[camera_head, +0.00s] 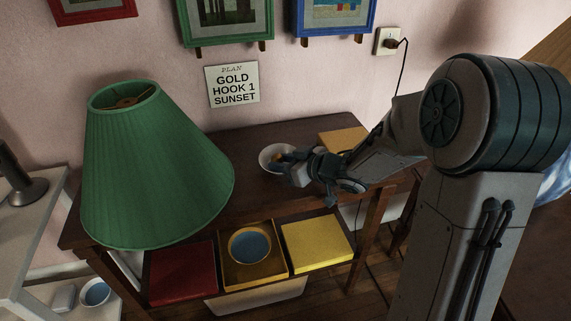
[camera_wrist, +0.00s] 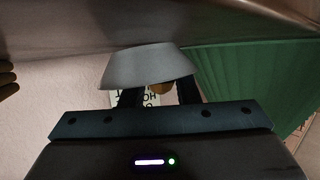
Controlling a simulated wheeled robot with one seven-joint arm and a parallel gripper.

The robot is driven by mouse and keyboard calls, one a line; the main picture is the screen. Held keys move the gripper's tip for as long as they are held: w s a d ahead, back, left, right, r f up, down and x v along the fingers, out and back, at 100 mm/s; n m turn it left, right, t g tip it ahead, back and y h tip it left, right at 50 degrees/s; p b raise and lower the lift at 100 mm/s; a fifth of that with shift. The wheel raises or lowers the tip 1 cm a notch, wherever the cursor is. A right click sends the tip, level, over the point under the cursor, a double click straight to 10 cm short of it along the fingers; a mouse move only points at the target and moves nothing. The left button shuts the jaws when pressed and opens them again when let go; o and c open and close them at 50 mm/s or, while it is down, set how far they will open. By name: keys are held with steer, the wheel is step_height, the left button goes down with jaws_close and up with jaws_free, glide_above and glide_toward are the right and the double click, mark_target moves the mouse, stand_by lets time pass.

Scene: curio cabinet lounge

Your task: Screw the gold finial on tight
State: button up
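A gold finial, seen as a small gold-orange piece (camera_wrist: 160,88), shows at the rim of a white bowl (camera_wrist: 148,66) in the wrist view. The same white bowl (camera_head: 268,163) stands on the dark wooden table in the head view. My gripper (camera_head: 292,172) is at the bowl's right side, low over the table. In the wrist view my gripper (camera_wrist: 160,92) has its two fingers apart, with the gold piece between them in the picture; contact cannot be seen. The lamp with a green pleated shade (camera_head: 150,175) stands at the left; its shade also shows in the wrist view (camera_wrist: 250,80).
Below the tabletop are a red panel (camera_head: 182,272), a yellow compartment holding a blue bowl (camera_head: 250,246), and a yellow panel (camera_head: 317,246). A sign (camera_head: 232,84) reading "PLAN GOLD HOOK 1 SUNSET" and framed pictures hang behind. A cord runs from the wall socket (camera_head: 387,42).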

steer(key=shift+d+f, duration=0.3)
steer(key=shift+f, duration=0.35)
jaws_close()
steer(key=shift+d, duration=0.15)
steer(key=shift+w+d+r+h, duration=0.1)
steer(key=shift+r+h, duration=0.05)
steer(key=shift+h, duration=0.15)
steer(key=r+p, duration=0.2)
steer(key=r, duration=0.2)
steer(key=shift+w+r+p, duration=0.25)
steer(key=shift+r+p, duration=0.1)
steer(key=shift+p, duration=0.05)
steer(key=w+d+r+p, duration=0.4)
steer(key=w+d+r, duration=0.2)
steer(key=w, duration=0.3)
steer(key=shift+w+r+p, duration=0.25)
steer(key=shift+w+p, duration=0.05)
steer(key=shift+d, duration=0.1)
